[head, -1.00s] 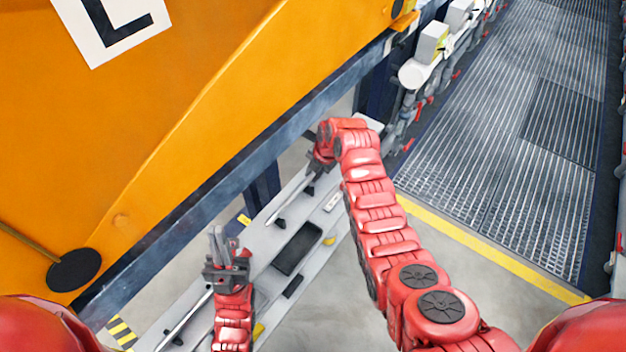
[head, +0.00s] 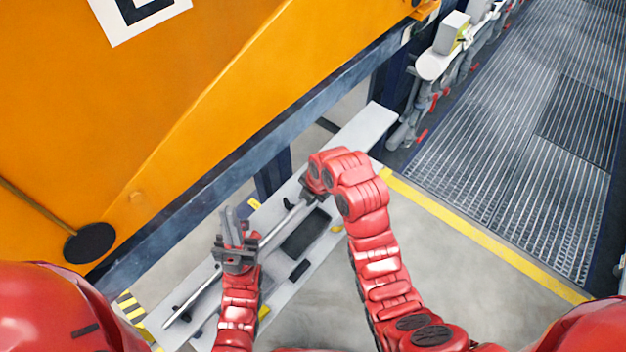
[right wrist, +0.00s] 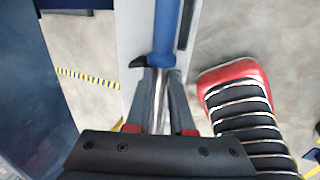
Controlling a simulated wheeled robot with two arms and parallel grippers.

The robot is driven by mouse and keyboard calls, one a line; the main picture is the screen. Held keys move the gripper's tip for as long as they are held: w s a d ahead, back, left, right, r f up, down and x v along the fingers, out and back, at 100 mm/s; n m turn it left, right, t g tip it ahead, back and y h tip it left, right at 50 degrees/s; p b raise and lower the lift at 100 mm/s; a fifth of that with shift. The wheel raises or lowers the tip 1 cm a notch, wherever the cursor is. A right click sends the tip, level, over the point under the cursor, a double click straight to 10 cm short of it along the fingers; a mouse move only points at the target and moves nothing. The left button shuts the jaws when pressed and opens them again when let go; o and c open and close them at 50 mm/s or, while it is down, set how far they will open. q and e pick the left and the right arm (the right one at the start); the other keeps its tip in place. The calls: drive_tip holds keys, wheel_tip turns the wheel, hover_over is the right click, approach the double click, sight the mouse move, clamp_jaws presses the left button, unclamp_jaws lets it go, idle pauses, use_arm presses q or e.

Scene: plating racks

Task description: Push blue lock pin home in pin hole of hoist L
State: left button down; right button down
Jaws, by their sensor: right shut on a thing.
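Hoist L is the large orange body (head: 215,95) filling the upper left of the head view, with its white letter plate (head: 172,9) cut off at the top. My right gripper (head: 306,192) is over the grey bench. In the right wrist view it (right wrist: 160,105) is shut on the silver part of the blue lock pin; the pin's blue part (right wrist: 167,30) extends beyond the fingers. In the head view a grey rod (head: 284,225) runs from it down-left towards my left gripper (head: 231,228), whose fingers point up; their gap is unclear. I cannot make out the pin hole.
The grey bench (head: 372,130) runs diagonally under both grippers, with a dark tray (head: 305,233) on it. A black disc (head: 90,243) is on the hoist. Open floor (head: 455,235) lies right of the bench.

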drive_tip(key=w+d+f+m+t+h+b, duration=0.2)
drive_tip(key=d+m+t+h, duration=0.4)
drive_tip(key=d+m, duration=0.85)
drive_tip(key=s+d+r+m+g+h, duration=0.1)
drive_tip(key=d+r+m+g+h, duration=0.3)
drive_tip(key=d+r+m+h, duration=0.65)
drive_tip(key=w+d+r+n+t+h+p, duration=0.15)
drive_tip(key=r+t, duration=0.25)
drive_tip(key=r, duration=0.5)
drive_tip(key=w+d+r+n+t+p, duration=0.2)
drive_tip(key=r+t, duration=0.2)
drive_tip(key=r, duration=0.5)
drive_tip(key=s+a+r+n+t, duration=0.1)
drive_tip(key=a+r, duration=0.1)
drive_tip(key=r, duration=0.4)
drive_tip(key=s+a+r+n+t+y+p, duration=0.1)
drive_tip(key=a+r+t, duration=0.1)
drive_tip(key=r, duration=0.5)
drive_tip(key=s+a+r+n+t+y+p, duration=0.1)
drive_tip(key=a+r+t, duration=0.1)
drive_tip(key=a+r, duration=0.2)
wheel_tip(320, 180, up, 3)
drive_tip(key=shift+s+f, duration=0.1)
drive_tip(key=shift+s, duration=0.25)
